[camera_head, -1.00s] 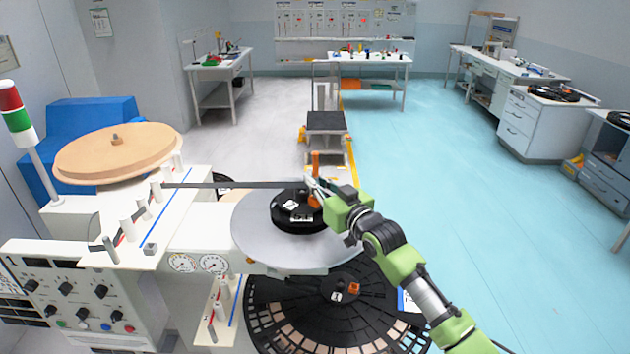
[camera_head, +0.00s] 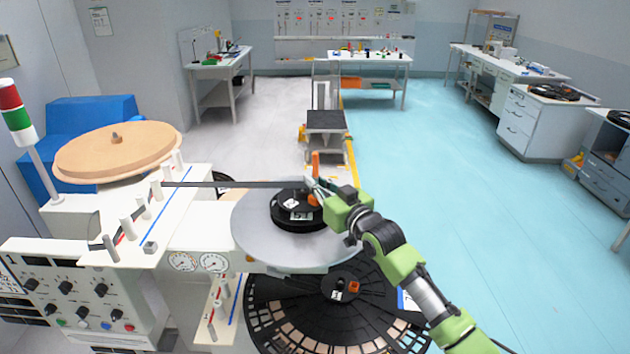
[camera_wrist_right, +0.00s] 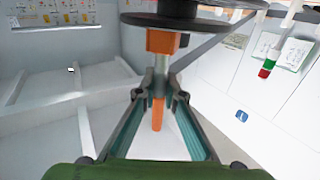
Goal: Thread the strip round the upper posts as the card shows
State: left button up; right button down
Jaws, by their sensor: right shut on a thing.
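The dark strip (camera_head: 235,185) runs nearly straight from the upper posts to the area of my right gripper. The upper white posts (camera_head: 156,191) stand on a white deck at left; the strip meets them there, but its exact path round them is too small to tell. My right gripper (camera_head: 311,184) is shut on an orange-ended holder (camera_head: 316,162), above the black reel (camera_head: 298,222). In the right wrist view, the fingers (camera_wrist_right: 155,95) close on its pale middle, between an orange block and an orange rod. The strip (camera_wrist_right: 200,53) slants away behind it. My left gripper is not in view.
A grey round platter (camera_head: 252,232) carries the black reel. A large wooden disc (camera_head: 90,155) stands at far left. Lower white posts (camera_head: 217,309) are below the deck, beside a large slotted black disc (camera_head: 275,310). The floor at right is clear.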

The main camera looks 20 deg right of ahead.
jog(key=shift+f+b, duration=0.5)
jog(key=shift+f, duration=0.25)
jog(key=c, duration=2)
grip_release()
jog(key=shift+s, duration=0.1)
jog(key=shift+c, duration=0.2)
jog(key=shift+f, duration=0.1)
jog(key=shift+f, duration=0.15)
jog(key=shift+s+f, duration=0.1)
jog(key=shift+s, duration=0.2)
jog(key=r+v, duration=0.1)
jog(key=v, duration=1)
jog(key=shift+d, duration=0.2)
jog(key=shift+s+f, duration=0.1)
jog(key=shift+s, duration=0.1)
